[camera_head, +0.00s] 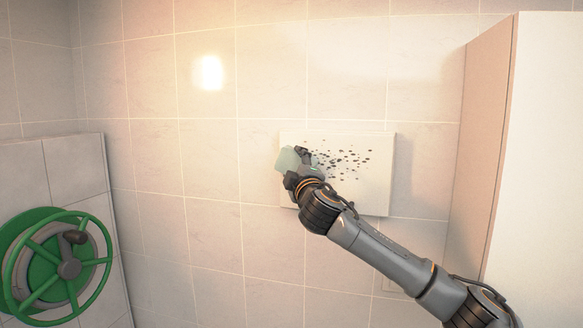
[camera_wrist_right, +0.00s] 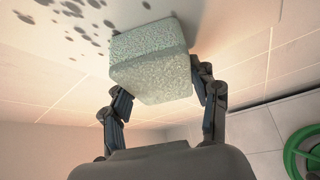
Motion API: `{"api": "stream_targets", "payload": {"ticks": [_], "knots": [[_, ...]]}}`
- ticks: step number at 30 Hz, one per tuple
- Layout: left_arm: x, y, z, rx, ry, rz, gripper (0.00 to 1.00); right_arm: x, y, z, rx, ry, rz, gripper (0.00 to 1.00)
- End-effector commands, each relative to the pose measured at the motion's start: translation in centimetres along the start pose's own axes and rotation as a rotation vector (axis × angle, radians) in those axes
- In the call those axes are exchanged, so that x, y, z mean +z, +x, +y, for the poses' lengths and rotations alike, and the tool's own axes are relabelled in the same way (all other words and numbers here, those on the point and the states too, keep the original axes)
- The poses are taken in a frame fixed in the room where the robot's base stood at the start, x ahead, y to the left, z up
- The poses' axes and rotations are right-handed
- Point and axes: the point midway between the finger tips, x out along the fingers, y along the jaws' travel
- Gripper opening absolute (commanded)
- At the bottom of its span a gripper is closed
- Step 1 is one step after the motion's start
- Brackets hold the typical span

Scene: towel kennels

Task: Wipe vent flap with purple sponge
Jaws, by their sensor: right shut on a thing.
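The vent flap (camera_head: 365,200) is a pale flat panel on the tiled wall, with many dark spots across its upper middle and right. It also shows at the top of the right wrist view (camera_wrist_right: 60,38). My right gripper (camera_head: 298,168) is at the flap's left side, shut on a sponge (camera_head: 287,160). The sponge is a speckled block that looks pale green-grey, not purple; in the right wrist view (camera_wrist_right: 150,60) it sits between both fingers. Its far face is against or very near the flap; I cannot tell whether it touches. My left gripper is not in view.
A green handwheel (camera_head: 100,262) sticks out from a low tiled block (camera_head: 60,165) at the left. A tall white cabinet (camera_head: 535,130) stands at the right, near my right arm. The tiled wall (camera_head: 160,90) left of the flap is clear.

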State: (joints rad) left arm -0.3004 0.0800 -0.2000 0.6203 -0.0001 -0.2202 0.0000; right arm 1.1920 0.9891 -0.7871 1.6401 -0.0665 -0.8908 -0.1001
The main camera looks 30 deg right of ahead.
Motion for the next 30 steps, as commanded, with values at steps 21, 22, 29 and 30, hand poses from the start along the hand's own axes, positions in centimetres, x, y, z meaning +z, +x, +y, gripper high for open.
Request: {"api": "stream_targets", "payload": {"ticks": [21, 22, 29, 30], "knots": [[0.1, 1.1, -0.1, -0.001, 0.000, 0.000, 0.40, 4.0, -2.3, 1.7, -0.001, -0.002, -0.001, 0.35], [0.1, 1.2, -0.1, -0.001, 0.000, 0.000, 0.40, 4.2, -2.4, 1.8, 0.000, -0.002, 0.000, 0.35], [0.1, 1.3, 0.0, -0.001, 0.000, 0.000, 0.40, 4.8, -2.7, 2.2, -0.001, -0.001, 0.001, 0.35], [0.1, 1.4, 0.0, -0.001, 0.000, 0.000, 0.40, 5.0, -2.8, 2.2, -0.001, -0.001, 0.000, 0.35]]}}
